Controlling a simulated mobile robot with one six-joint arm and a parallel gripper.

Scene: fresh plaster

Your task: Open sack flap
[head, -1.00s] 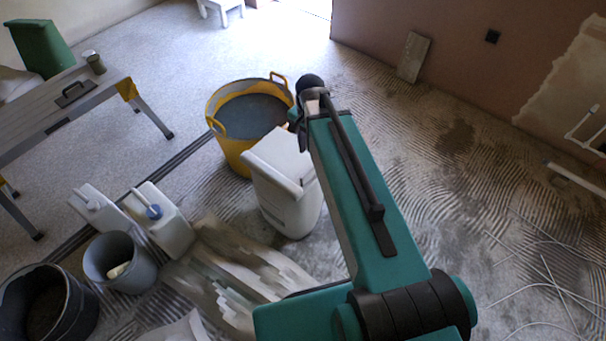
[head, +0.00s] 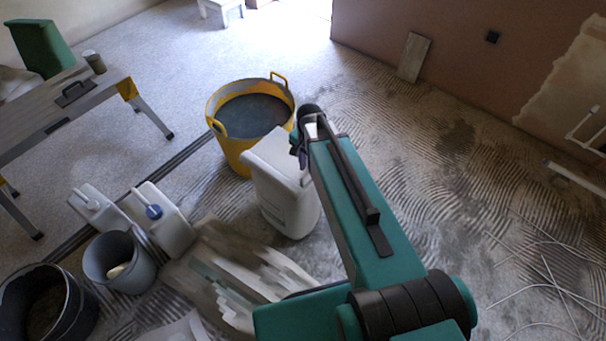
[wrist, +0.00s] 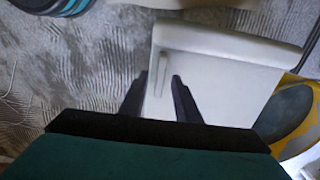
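A white, upright sack (head: 285,200) with a flat, lid-like top (head: 266,148) stands on the floor in the head view, against the yellow tub. My gripper (wrist: 160,78) is mostly hidden behind my arm in the head view, close to the top's right side. In the wrist view its two dark fingers are apart, over the sack's pale surface (wrist: 225,75). A thin raised strip (wrist: 162,72) on that surface shows between the fingertips. I cannot tell whether the fingers touch it. The top looks closed.
The yellow tub (head: 222,142) of grey mix stands behind the sack. A work table (head: 60,115) is at far left. The ridged floor on the right is mostly open.

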